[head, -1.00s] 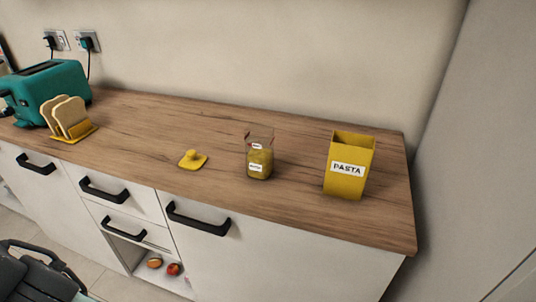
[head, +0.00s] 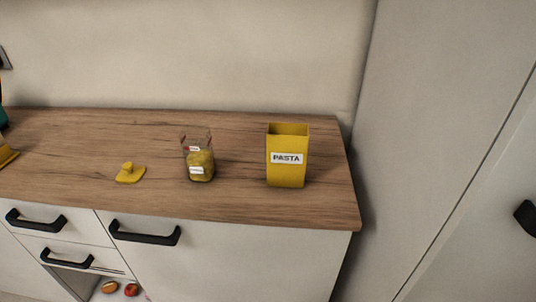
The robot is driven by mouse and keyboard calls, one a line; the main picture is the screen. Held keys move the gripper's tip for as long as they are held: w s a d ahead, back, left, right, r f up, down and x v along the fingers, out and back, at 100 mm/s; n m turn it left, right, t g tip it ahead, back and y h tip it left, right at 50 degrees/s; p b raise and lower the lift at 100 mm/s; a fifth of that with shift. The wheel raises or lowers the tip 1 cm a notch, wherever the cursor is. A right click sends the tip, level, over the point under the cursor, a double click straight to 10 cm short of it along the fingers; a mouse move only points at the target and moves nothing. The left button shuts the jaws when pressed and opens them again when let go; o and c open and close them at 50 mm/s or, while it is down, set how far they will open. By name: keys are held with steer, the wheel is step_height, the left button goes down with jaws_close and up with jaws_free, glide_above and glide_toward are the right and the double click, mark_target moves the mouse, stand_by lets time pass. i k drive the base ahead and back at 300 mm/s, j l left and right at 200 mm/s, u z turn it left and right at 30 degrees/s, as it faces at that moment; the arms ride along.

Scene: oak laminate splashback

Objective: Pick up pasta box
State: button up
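The pasta box (head: 287,172) is a tall yellow container, open at the top, with a white label reading "PASTA". It stands upright on the wooden countertop (head: 240,203), near its right end in the head view. My gripper is not in view, so its state and its distance from the box are not shown.
A clear jar (head: 200,163) with yellowish contents stands left of the box, with a gap between. A yellow lid (head: 130,174) lies further left. A tall pale cabinet (head: 440,120) rises beyond the counter's right end. Black drawer handles (head: 145,234) stick out in front.

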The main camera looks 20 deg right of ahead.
mark_target(287, 143)
steer(key=l+z, duration=0.35)
steer(key=k+l+z, duration=0.1)
steer(key=z, duration=0.3)
steer(key=l+z, duration=0.35)
steer(key=i, duration=0.05)
